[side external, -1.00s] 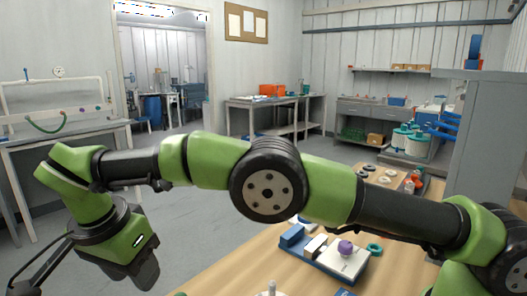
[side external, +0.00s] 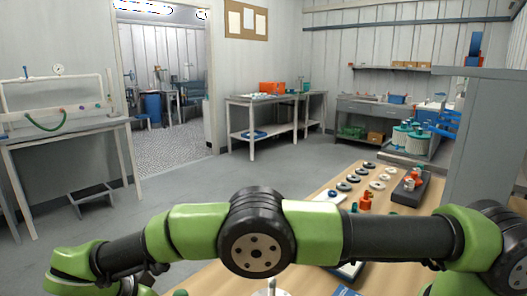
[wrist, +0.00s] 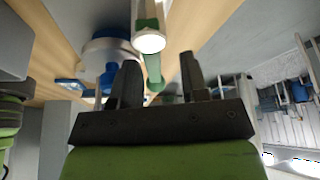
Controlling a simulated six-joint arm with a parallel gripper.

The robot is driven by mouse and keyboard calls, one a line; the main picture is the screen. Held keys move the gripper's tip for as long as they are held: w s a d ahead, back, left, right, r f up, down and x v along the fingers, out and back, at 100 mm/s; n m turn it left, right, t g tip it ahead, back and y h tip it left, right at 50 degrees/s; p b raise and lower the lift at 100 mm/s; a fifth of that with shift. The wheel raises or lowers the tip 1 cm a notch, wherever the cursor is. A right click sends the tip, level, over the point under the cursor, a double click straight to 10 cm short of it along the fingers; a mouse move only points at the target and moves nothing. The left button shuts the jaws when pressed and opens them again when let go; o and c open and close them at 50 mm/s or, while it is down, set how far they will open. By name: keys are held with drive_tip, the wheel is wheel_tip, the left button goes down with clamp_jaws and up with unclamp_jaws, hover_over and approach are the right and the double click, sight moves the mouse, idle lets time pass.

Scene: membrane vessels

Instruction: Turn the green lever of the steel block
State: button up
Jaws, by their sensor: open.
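My gripper (wrist: 159,62) is open in the wrist view, with its two dark fingers apart. A green bar (wrist: 152,68) shows in the gap between the fingers, seemingly beyond them; it may be the green lever, but I cannot tell whether it touches a finger. A pale round-ended cylinder with a green band (wrist: 149,38) is just past the fingertips. I cannot make out the steel block for certain in either current view. My gripper is out of sight in the side external view, where my arm covers much of the bench.
A white and blue round part (wrist: 108,48) is beside the left finger in the wrist view. On the wooden bench (side external: 318,199), several dark and pale rings (side external: 352,178), orange fittings (side external: 366,201) and a dark tray (side external: 424,190) lie behind my arm.

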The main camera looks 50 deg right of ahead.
drive_tip(key=n, duration=0.1)
drive_tip(key=w+n+t, duration=0.1)
drive_tip(key=n, duration=0.1)
drive_tip(key=a+n+y, duration=0.1)
drive_tip(key=n, duration=0.1)
drive_tip(key=shift+w+r+t, duration=0.1)
drive_tip(key=shift+w+t, duration=0.05)
drive_tip(key=shift+t, duration=0.15)
drive_tip(key=v, duration=1)
drive_tip(key=d+r+n+y, duration=0.2)
drive_tip(key=d+r+n, duration=0.1)
drive_tip(key=d+r, duration=0.7)
drive_tip(key=s+d+r+n+t+y, duration=0.1)
drive_tip(key=s+d+r+n+y, duration=0.1)
drive_tip(key=s+d+r, duration=0.4)
drive_tip(key=shift+s+d+t, duration=0.4)
drive_tip(key=shift+s+d, duration=0.85)
drive_tip(key=shift+d, duration=0.55)
